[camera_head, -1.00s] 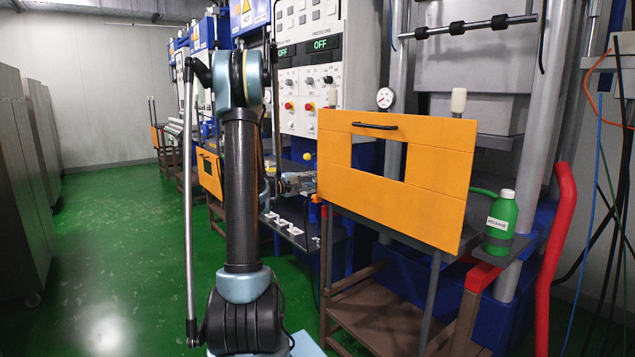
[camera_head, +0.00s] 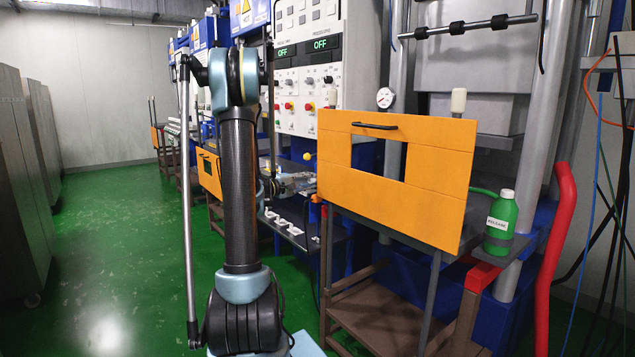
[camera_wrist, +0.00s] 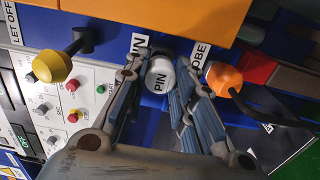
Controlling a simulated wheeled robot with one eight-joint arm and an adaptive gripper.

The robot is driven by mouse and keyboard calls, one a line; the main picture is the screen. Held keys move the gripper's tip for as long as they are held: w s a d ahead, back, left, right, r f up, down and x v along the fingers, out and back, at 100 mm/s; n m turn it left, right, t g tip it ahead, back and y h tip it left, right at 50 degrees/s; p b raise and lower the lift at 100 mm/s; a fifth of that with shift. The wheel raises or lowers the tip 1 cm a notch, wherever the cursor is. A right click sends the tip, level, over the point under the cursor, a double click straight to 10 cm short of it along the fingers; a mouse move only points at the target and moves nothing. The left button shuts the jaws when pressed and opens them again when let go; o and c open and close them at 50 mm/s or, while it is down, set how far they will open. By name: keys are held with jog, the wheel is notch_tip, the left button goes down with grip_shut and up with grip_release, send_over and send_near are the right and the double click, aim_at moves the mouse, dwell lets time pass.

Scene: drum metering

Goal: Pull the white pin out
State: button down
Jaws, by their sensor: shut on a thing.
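The white pin (camera_wrist: 160,74) shows in the wrist view as a round white knob labelled PIN, in front of a blue panel. My gripper (camera_wrist: 160,80) has its two fingers on either side of the knob, closed on it. The pin's shaft behind the knob is hidden, so I cannot tell how far it sits in the panel. In the head view my gripper (camera_head: 300,182) is small, at the left edge of the orange guard, and the pin cannot be made out there.
A yellow knob (camera_wrist: 52,66) on a black stem stands left of the pin, and an orange knob (camera_wrist: 224,79) stands close on the right. The orange guard (camera_head: 340,155) is right of my gripper in the head view. A green bottle (camera_head: 501,222) stands further right.

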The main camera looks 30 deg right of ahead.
aim_at(309, 180)
jog(key=shift+s+a, duration=0.15)
jog(key=shift+a, duration=1.55)
jog(key=shift+a, duration=0.15)
jog(key=shift+s+a, duration=0.1)
jog(key=shift+a, duration=1.8)
